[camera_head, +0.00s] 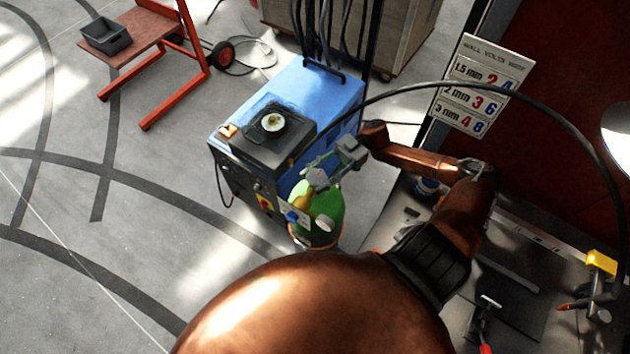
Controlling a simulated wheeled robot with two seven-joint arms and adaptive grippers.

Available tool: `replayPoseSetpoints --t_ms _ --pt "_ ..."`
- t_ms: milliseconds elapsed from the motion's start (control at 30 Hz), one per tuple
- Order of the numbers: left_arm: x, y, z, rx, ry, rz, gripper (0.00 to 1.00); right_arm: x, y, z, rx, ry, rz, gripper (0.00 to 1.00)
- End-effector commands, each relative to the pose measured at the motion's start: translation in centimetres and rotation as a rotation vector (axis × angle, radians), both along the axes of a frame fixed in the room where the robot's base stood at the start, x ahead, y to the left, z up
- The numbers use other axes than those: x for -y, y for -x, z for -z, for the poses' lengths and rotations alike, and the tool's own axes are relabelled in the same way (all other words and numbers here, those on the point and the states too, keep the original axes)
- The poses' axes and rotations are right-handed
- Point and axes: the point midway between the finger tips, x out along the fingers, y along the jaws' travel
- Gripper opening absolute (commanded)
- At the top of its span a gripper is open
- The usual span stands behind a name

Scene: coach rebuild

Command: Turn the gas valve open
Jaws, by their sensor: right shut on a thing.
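A green gas cylinder (331,203) stands upright at the right side of a blue welding machine (322,92). A brass-yellow valve fitting (303,202) sits at its top, with a pale round part (324,223) beside it. My right gripper (315,180) reaches in from the right over the cylinder top. It is shut at the valve, and its fingers hide part of the fitting. The valve's turn position is too small to make out. My left gripper is out of view.
A black cable (520,92) arches over my right arm. A sign with numbers (480,85) stands behind it. A workbench (515,270) with tools is at the right. A red-framed cart (140,48) with a grey bin (106,36) stands far left.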

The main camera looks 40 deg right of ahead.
Motion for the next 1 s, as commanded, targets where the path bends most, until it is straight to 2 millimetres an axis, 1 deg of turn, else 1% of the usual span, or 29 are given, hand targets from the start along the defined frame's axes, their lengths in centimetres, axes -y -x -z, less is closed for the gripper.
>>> replayPoseSetpoints --t_ms 33,200,700,733,967,1000 --pt "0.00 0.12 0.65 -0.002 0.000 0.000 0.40 -0.06 -0.02 0.44 0.000 0.003 -0.019 0.17" --pt "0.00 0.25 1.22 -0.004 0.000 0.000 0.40 -0.02 0.04 0.29 -0.001 0.003 -0.058 0.17" --pt "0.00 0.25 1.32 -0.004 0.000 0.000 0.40 0.10 0.13 0.08 -0.002 0.003 -0.071 0.17" --pt "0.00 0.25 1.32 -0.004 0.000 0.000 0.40 0.11 0.12 0.07 -0.002 0.003 -0.071 0.43" --pt "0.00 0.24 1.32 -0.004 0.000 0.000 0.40 0.06 0.08 0.04 -0.001 0.002 -0.071 0.59" --pt "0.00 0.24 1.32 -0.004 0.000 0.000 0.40 0.06 0.07 0.04 -0.001 0.002 -0.071 0.59"
